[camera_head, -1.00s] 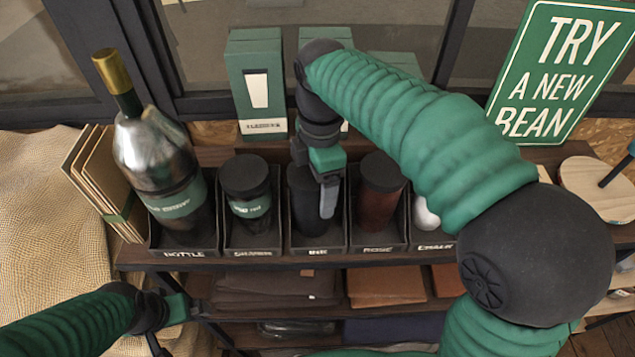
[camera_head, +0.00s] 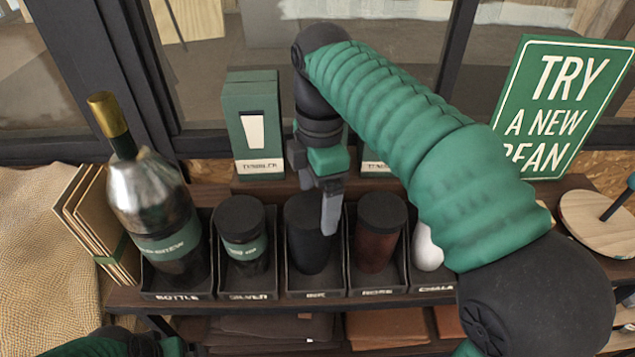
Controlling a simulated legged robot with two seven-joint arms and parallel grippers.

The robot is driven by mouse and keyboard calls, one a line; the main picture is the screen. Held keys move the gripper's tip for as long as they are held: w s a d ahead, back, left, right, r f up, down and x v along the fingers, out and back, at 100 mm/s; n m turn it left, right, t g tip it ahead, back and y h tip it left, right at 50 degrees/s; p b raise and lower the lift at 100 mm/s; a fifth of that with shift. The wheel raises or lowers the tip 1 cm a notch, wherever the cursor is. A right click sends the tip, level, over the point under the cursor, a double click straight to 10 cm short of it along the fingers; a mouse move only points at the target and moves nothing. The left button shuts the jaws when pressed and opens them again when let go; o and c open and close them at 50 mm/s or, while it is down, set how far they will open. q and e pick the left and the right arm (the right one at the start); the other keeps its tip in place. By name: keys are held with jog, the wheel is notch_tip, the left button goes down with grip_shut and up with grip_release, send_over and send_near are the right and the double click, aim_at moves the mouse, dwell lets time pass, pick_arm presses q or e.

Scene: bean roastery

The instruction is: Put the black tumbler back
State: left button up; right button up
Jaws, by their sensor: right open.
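The black tumbler (camera_head: 309,252) stands upright in the third compartment of the rack, between a silver-dark tumbler and a reddish one. Its compartment has a small label (camera_head: 316,294) that is hard to read. My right gripper (camera_head: 320,198) points down in front of and above this tumbler. Its jaws are open with nothing between them, and a grey finger overlaps the tumbler's lid in the picture. My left gripper (camera_head: 172,346) is only partly in view at the bottom left edge; its fingers are hidden.
A steel bottle (camera_head: 155,205) with a gold cap, a dark tumbler (camera_head: 242,240), a reddish tumbler (camera_head: 378,235) and a white item (camera_head: 427,248) fill the other compartments. Green boxes (camera_head: 253,130) stand behind. A sign (camera_head: 560,105) and round wooden board (camera_head: 600,222) are at right.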

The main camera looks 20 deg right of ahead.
jog(key=r, duration=0.4)
jog(key=shift+s+d+r, duration=0.1)
jog(key=shift+d+r, duration=0.2)
jog(key=shift+r, duration=0.05)
jog(key=shift+a, duration=0.15)
